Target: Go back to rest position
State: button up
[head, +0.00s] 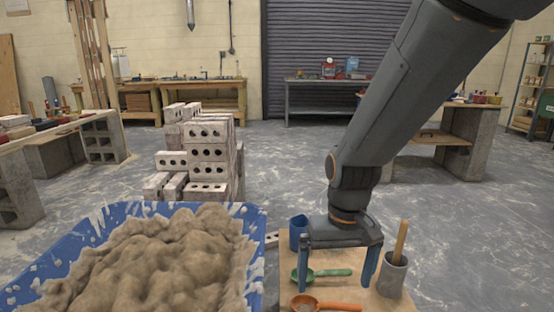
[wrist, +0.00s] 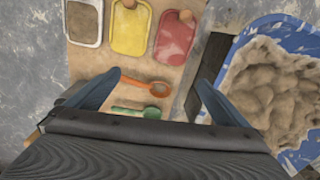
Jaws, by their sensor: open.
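My gripper (head: 336,284) points down over the wooden board, its two blue fingers spread wide apart. In the wrist view my gripper (wrist: 159,80) is open, with nothing held between the fingers. A green scoop (head: 335,272) lies beneath and between the fingers in the head view. An orange scoop (head: 338,306) lies just in front of it. Both the orange scoop (wrist: 150,86) and the green scoop (wrist: 135,111) also show in the wrist view. How high the fingertips are above the board is hard to tell.
A blue tub (head: 84,248) heaped with mortar (head: 160,262) stands left of the board (head: 293,263). A blue cup (head: 297,229) and a grey pot (head: 392,276) with a wooden handle stand on the board. Yellow (wrist: 130,30) and red (wrist: 174,40) items lie nearby. Bricks (head: 207,153) are stacked behind.

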jog(key=s+a+r+n, duration=0.25)
jog(key=s+r, duration=0.55)
jog(key=s, duration=0.5)
jog(key=d+r+m+p, duration=0.3)
jog(key=d+r+p, duration=0.6)
jog(key=p, duration=1.1)
jog(key=shift+d+r, duration=0.25)
jog(key=shift+r, duration=0.5)
